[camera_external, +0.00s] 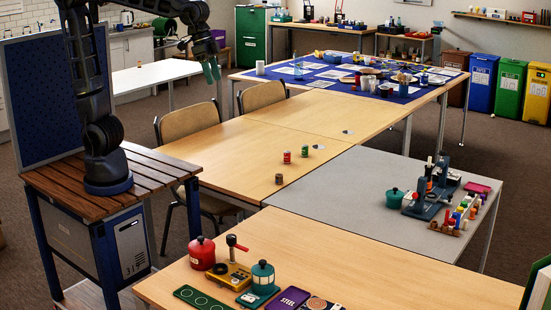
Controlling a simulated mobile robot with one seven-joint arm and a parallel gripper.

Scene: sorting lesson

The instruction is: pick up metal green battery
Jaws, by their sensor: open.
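A small upright green cylinder (304,151), which looks like the green battery, stands on the light wooden table (240,150). A red cylinder (287,157) of similar size stands just left of it, apart from it. A brownish cylinder (279,179) stands nearer the camera. My gripper (211,72) is open and empty, with greenish fingers pointing down. It is high up and to the left of the cylinders, well away from them. Whether the green cylinder is metal is too small to tell.
Two chairs (189,122) stand along the table's left side. Flat light discs (318,146) lie near the green cylinder. A grey table (350,195) at right holds a blue apparatus (432,190) and a green pot (394,198). The wood around the cylinders is mostly clear.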

